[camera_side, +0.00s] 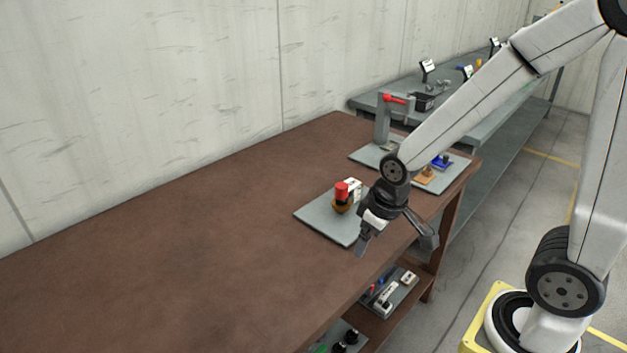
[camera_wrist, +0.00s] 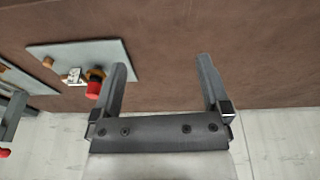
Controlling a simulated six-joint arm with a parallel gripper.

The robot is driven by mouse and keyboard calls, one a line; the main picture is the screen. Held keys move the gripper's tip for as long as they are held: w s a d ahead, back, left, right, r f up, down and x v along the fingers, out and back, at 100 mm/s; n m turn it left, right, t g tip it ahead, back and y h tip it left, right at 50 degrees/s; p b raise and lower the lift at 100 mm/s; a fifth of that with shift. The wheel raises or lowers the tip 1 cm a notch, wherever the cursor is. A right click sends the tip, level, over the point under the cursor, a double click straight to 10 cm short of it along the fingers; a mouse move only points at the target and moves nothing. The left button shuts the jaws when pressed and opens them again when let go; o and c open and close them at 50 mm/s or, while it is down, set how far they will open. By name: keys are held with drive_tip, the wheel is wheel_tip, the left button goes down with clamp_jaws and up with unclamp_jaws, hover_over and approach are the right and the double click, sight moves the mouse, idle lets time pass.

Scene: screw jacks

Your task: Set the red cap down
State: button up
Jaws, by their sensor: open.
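The red cap (camera_side: 341,190) sits on top of a brown-orange round piece (camera_side: 343,206) on a grey plate (camera_side: 318,219) on the brown table. The red cap also shows in the wrist view (camera_wrist: 93,90), left of the fingers and partly beside the left one. My gripper (camera_side: 361,246) is in front of the plate and to the right of the cap, pointing down, apart from the cap. In the wrist view, my gripper (camera_wrist: 163,65) has its two fingers wide apart with only bare table between them.
A white piece (camera_side: 354,186) stands close behind the cap. A second grey plate holds a grey stand with a red top (camera_side: 391,98), an orange piece (camera_side: 425,175) and a blue piece (camera_side: 441,161). The brown table (camera_side: 180,250) is bare to the left. Parts lie on a lower shelf.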

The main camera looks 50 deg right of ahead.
drive_tip(key=w+d+n+g, duration=0.1)
drive_tip(key=w+d+n, duration=0.3)
drive_tip(key=w, duration=0.3)
drive_tip(key=w+d+n, duration=0.4)
drive_tip(key=w, duration=0.3)
drive_tip(key=n+g, duration=0.2)
drive_tip(key=n, duration=0.6)
hover_over(342, 185)
drive_tip(key=a, duration=0.1)
drive_tip(key=shift+s+f, duration=0.2)
drive_tip(key=shift+f, duration=0.3)
drive_tip(key=shift+w+d+f+n, duration=0.1)
drive_tip(key=shift+w+d+n, duration=0.15)
drive_tip(key=shift+d+n, duration=0.25)
drive_tip(key=shift+f, duration=3.9)
clamp_jaws()
drive_tip(key=shift+r, duration=0.15)
wheel_tip(342, 185, up, 10)
drive_tip(key=shift+f, duration=0.1)
